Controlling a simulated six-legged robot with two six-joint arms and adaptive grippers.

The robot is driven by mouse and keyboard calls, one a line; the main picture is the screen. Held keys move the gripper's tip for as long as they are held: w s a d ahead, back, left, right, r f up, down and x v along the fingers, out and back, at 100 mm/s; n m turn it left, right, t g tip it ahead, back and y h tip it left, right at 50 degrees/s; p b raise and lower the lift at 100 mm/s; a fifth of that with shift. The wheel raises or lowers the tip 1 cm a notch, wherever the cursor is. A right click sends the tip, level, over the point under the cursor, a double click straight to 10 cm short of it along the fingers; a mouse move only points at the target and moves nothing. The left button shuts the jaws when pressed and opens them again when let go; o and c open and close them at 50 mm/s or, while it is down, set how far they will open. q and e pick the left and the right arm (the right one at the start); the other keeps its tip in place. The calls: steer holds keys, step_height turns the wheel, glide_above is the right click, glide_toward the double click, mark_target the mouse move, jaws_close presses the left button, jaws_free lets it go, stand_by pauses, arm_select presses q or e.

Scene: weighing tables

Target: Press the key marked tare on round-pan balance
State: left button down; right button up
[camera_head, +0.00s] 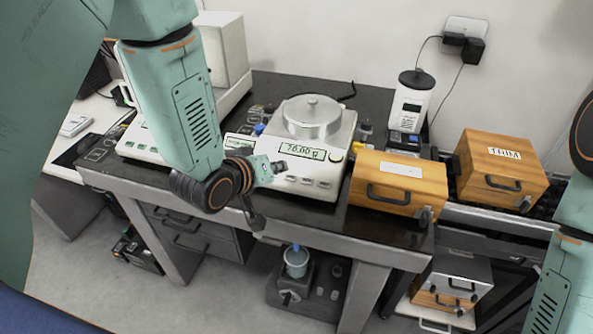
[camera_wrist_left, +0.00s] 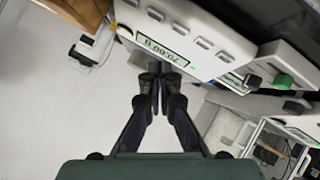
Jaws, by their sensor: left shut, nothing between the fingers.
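The round-pan balance (camera_head: 331,172) stands on the dark bench in the head view, with a lidded steel pot (camera_head: 313,117) on its pan. Its display (camera_head: 303,152) reads about 70.00 g. A row of grey keys (camera_head: 306,180) lies along its front panel; their labels are too small to read. My left gripper (camera_head: 279,168) is shut and empty at the left front of the balance, close to the display and keys. In the wrist view its closed fingertips (camera_wrist_left: 148,76) lie beside the display (camera_wrist_left: 161,49), with keys (camera_wrist_left: 180,27) farther off. Contact cannot be told. My right gripper is out of view.
Wooden boxes (camera_head: 400,169) stand right of the balance. A white container with a black lid (camera_head: 411,101) is behind. Another balance (camera_head: 143,140) is left, partly hidden by my left arm. The bench's front edge (camera_head: 230,217) runs below my gripper.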

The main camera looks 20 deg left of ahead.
arm_select(q)
step_height(320, 180, up, 4)
steer(key=w, duration=0.2)
steer(key=b, duration=0.6)
glide_above(290, 177)
steer(key=s, duration=0.2)
step_height(290, 177, down, 7)
steer(key=shift+w+a+f+t+h+b, duration=0.15)
steer(key=shift+f+t+h+b, duration=0.2)
steer(key=shift+f, duration=0.55)
steer(key=shift+a, duration=0.1)
steer(key=shift+f, duration=0.1)
stand_by(0.3)
steer(key=shift+w+f, duration=0.1)
steer(key=shift+f, duration=0.2)
